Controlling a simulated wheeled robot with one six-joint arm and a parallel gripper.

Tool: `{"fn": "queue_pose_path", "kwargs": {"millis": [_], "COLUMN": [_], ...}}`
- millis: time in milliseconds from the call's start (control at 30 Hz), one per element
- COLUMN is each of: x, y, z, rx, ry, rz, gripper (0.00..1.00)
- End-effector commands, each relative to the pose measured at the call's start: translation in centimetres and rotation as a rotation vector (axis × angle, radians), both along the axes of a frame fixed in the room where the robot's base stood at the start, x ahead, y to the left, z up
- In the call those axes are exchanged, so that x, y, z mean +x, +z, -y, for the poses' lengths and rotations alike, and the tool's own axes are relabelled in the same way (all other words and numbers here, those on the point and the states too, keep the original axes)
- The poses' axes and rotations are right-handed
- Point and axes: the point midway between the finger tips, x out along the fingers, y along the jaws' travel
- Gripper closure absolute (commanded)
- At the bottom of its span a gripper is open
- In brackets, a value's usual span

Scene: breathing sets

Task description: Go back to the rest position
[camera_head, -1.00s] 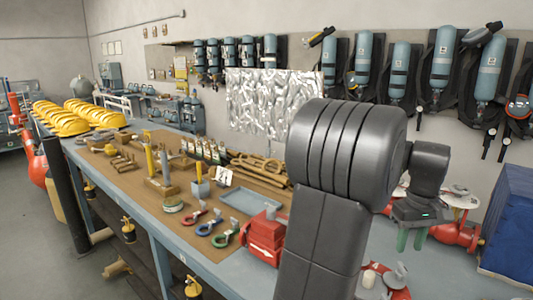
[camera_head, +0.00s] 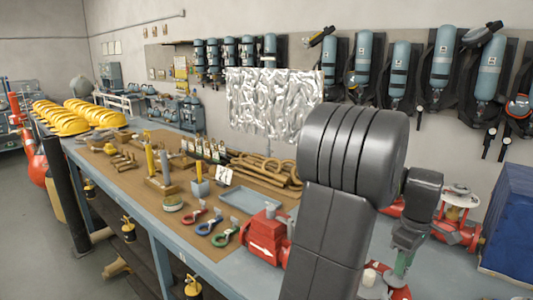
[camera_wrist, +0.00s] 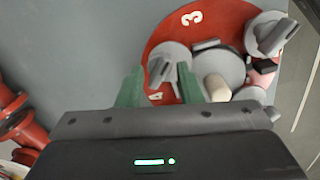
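My gripper (camera_head: 398,268) hangs at the right over the blue-grey bench, behind my large dark arm link. In the wrist view its two green fingers (camera_wrist: 160,70) stand apart, with nothing held between them. Beyond the fingers lies a red disc (camera_wrist: 222,18) with white numbers, bearing several grey knob-like parts and a pale cylinder (camera_wrist: 217,88). One grey knob (camera_wrist: 166,58) shows between the fingertips, apparently below them; the exact gap cannot be told. My arm hides part of the bench.
A red block with a white arrow (camera_head: 262,240) stands left of my arm. Colored shackles (camera_head: 209,226) and a blue tray (camera_head: 243,202) lie on the brown mat. A red valve (camera_head: 458,225) and a blue box (camera_head: 509,225) stand right. Breathing cylinders (camera_head: 442,65) hang on the wall.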

Motion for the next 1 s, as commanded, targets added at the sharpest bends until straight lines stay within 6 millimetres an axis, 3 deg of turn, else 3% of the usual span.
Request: {"fn": "queue_pose_path", "kwargs": {"millis": [1000], "x": [0.03], "y": [-0.16], "z": [0.02], "rx": [-0.002], "ry": [0.827], "rz": [0.001], "gripper": [0.67]}}
